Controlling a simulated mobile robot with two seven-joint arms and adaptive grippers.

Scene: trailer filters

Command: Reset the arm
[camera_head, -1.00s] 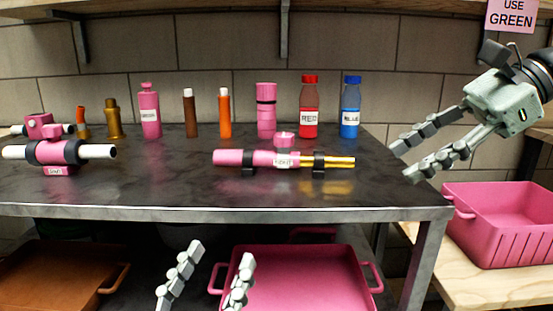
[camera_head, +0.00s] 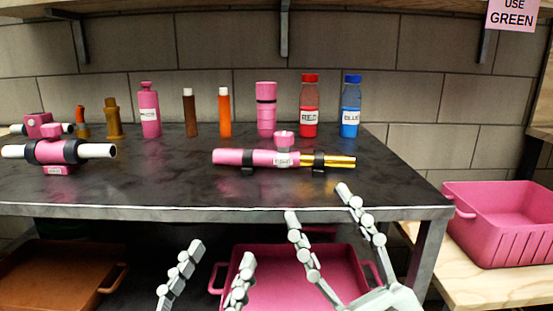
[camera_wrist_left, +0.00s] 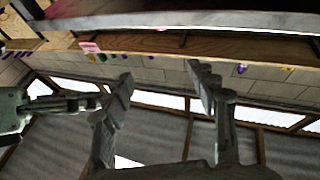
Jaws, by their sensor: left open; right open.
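My left gripper (camera_head: 212,268) is at the bottom of the head view, in front of the table's front edge. Its two fingers are apart with nothing between them; they also show apart in the left wrist view (camera_wrist_left: 158,85). My right gripper (camera_head: 317,203) is to the right of it, near the table's front edge. Its fingers are spread and empty. A further grey gripper part shows at the left side of the left wrist view.
The dark table (camera_head: 180,185) holds a pink and gold assembly (camera_head: 255,158), a pink and white assembly (camera_head: 58,152), a red bottle (camera_head: 309,108), a blue bottle (camera_head: 350,108) and several other parts. A pink bin (camera_head: 500,225) stands right. Brown (camera_head: 60,270) and pink trays lie below.

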